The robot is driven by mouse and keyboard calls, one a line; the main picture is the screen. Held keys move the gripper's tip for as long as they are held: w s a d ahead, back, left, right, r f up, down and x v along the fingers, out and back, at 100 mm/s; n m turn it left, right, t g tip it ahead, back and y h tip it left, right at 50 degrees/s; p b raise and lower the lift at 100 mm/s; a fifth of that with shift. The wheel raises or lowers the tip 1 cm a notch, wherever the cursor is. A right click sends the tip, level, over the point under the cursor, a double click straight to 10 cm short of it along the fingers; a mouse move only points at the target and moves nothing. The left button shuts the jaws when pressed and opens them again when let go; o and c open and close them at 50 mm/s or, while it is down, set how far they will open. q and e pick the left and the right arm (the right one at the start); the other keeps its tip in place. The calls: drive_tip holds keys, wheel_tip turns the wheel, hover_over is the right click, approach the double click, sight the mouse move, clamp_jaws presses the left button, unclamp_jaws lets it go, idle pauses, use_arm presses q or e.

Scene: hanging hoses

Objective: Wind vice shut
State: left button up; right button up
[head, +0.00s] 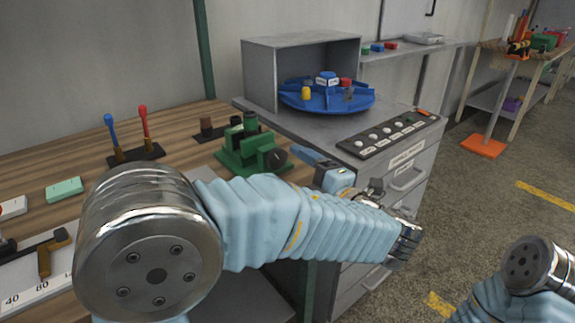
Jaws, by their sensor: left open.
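The green vice (240,157) stands on the wooden workbench near its right end. Its round dark screw end (276,155) faces right, toward my left gripper. Whether the vice's jaws are apart is too small to tell. My left gripper (306,160) is open, just right of the vice's screw end, with a blue finger pointing toward it. Part of the gripper is hidden behind my left forearm, and I cannot tell whether it touches the vice. My right gripper is out of view; only part of my right arm shows at the lower right.
A grey cabinet (410,170) with a labelled button strip (388,135) and a blue round tray (310,101) stands right of the vice. Red and blue-handled tools (134,154) stand in a rack on the left. A green block (64,190) lies nearer.

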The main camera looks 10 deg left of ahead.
use_arm(q)
drive_tip(key=v, duration=1)
